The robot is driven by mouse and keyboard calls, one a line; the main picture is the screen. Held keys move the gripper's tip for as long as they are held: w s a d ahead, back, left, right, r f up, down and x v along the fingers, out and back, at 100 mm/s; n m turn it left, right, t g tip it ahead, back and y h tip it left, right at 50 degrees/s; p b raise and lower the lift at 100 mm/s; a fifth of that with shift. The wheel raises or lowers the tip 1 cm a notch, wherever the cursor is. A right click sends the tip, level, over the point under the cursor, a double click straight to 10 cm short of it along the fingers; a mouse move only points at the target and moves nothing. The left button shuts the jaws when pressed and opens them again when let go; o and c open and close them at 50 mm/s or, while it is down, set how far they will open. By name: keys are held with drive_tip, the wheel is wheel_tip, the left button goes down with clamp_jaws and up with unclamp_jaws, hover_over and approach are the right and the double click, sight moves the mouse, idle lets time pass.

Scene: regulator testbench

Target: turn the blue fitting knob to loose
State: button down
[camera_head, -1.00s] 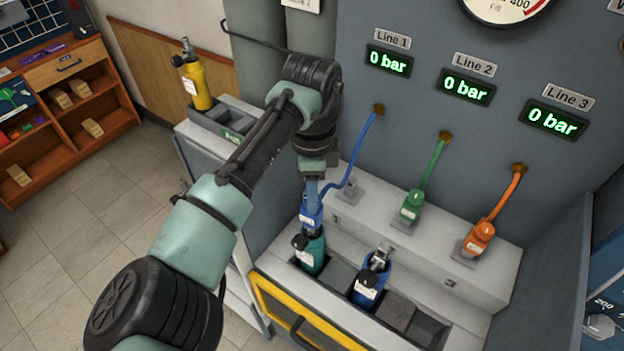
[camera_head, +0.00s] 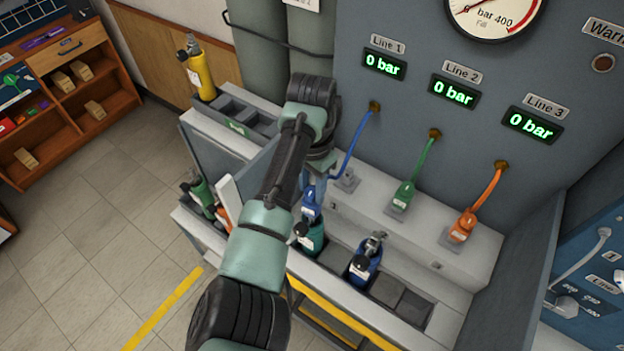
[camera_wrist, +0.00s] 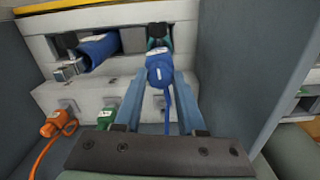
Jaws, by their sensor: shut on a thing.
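The blue fitting (camera_head: 312,203), on the blue hose of Line 1, sits on top of the teal cylinder (camera_head: 309,238) in the leftmost slot of the bench. My gripper (camera_wrist: 160,88) is shut on the blue fitting; its two blue fingers lie on either side of it in the wrist view (camera_wrist: 160,70). In the head view my arm partly hides the gripper and the top of the fitting. I cannot tell the knob's setting. The Line 1 display (camera_head: 384,65) reads 0 bar.
A blue cylinder (camera_head: 364,263) stands in the slot to the right. Green (camera_head: 401,197) and orange (camera_head: 463,226) fittings rest on the ledge. A grey side panel (camera_wrist: 245,80) stands close to the gripper. A yellow cylinder (camera_head: 201,70) stands at the back left.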

sight(313, 190)
drive_tip(key=shift+n, duration=0.4)
drive_tip(key=shift+c, duration=2.4)
unclamp_jaws()
wheel_tip(313, 190, up, 13)
drive_tip(key=p, duration=0.1)
drive_tip(key=shift+d, duration=0.1)
